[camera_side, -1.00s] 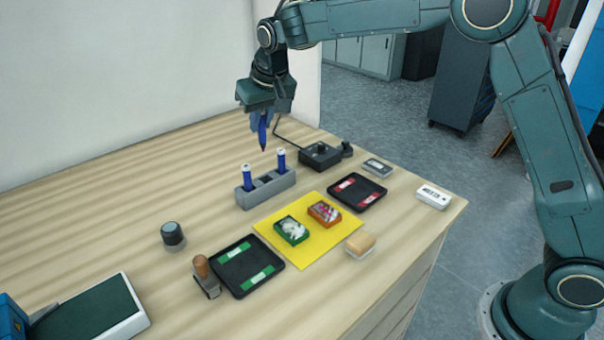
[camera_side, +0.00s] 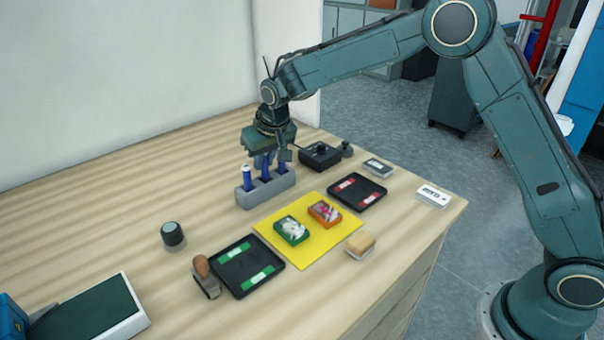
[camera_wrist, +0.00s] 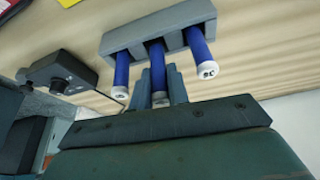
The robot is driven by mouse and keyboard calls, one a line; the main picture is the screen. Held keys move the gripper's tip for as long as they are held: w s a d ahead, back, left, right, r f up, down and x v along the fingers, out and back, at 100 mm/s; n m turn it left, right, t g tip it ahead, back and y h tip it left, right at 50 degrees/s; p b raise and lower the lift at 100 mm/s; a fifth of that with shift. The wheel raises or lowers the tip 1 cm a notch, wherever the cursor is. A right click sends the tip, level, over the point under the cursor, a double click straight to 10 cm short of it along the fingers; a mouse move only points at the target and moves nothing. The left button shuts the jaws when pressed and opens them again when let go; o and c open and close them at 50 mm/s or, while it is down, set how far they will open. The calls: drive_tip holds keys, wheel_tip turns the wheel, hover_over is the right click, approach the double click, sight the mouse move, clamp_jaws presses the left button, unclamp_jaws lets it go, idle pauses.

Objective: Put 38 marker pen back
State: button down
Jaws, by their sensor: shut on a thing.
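A grey pen holder (camera_side: 246,200) stands on the table; it also shows in the wrist view (camera_wrist: 124,39). My gripper (camera_side: 267,160) is directly over its middle, shut on a blue marker pen (camera_wrist: 156,60) with a white end. The held pen is upright, with its lower end in the middle slot; how deep it sits I cannot tell. Two more blue pens stand in the outer slots, the left one (camera_side: 247,181) and the right one (camera_side: 282,165), partly behind my gripper. Any number on the held pen is not readable.
A black control box (camera_side: 320,156) stands close behind the holder to the right. A yellow mat (camera_side: 304,251) with a green and an orange block lies in front. Black trays (camera_side: 245,286) (camera_side: 371,197) flank the mat.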

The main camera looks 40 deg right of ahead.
drive_tip(key=shift+f, duration=0.85)
drive_tip(key=shift+f, duration=0.1)
drive_tip(key=c, duration=1.3)
unclamp_jaws()
drive_tip(key=shift+c, duration=0.2)
drive_tip(key=v, duration=1.2)
